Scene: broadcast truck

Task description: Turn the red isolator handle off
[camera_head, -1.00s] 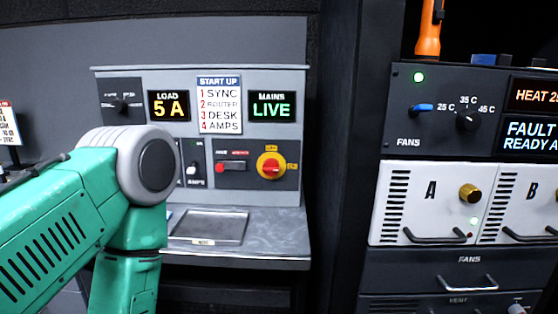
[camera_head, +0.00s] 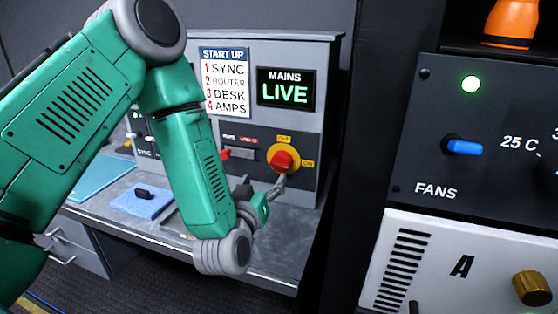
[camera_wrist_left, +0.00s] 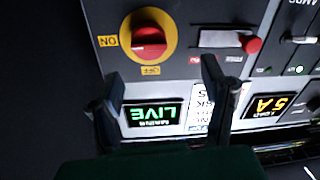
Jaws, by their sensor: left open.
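The red isolator handle (camera_head: 282,162) sits on a round yellow plate on the grey console panel, with a yellow OFF label (camera_head: 284,139) above it and an ON label (camera_head: 307,163) to its right. In the left wrist view, which is upside down, the red handle (camera_wrist_left: 150,42) lies roughly level, in line with the ON label (camera_wrist_left: 107,40). The mains display (camera_head: 286,87) reads LIVE. My left gripper (camera_head: 266,184) is open just below and in front of the handle. Its two fingers (camera_wrist_left: 160,92) hold nothing and look apart from the handle. My right gripper is not in view.
The start-up list (camera_head: 224,82) is above. A blue pad (camera_head: 145,199) lies on the grey desk. A dark rack with a FANS panel (camera_head: 450,150) stands close on the right.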

